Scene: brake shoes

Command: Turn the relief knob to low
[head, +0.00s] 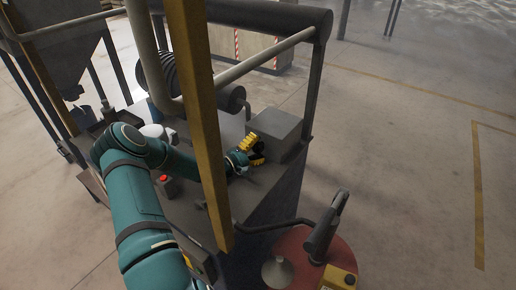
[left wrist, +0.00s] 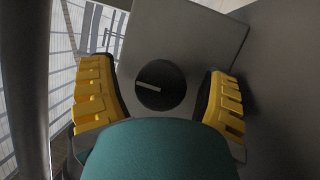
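The relief knob (left wrist: 160,85) is a round black dial with a pale pointer bar, on a grey panel. In the left wrist view its pointer lies nearly level, tilted slightly. My left gripper (left wrist: 165,95) is open, with its yellow fingers on either side of the knob and a visible gap to each. In the head view my left gripper (head: 257,148) is beside the grey box (head: 274,133) on the machine; the knob is hidden there. Setting labels cannot be seen. My right gripper is not in view.
A yellow post (head: 199,120) and a grey pipe frame (head: 318,80) stand around my left arm. A red button (head: 163,178) is on the machine top. A red round base (head: 318,258) stands at the front right. The floor to the right is clear.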

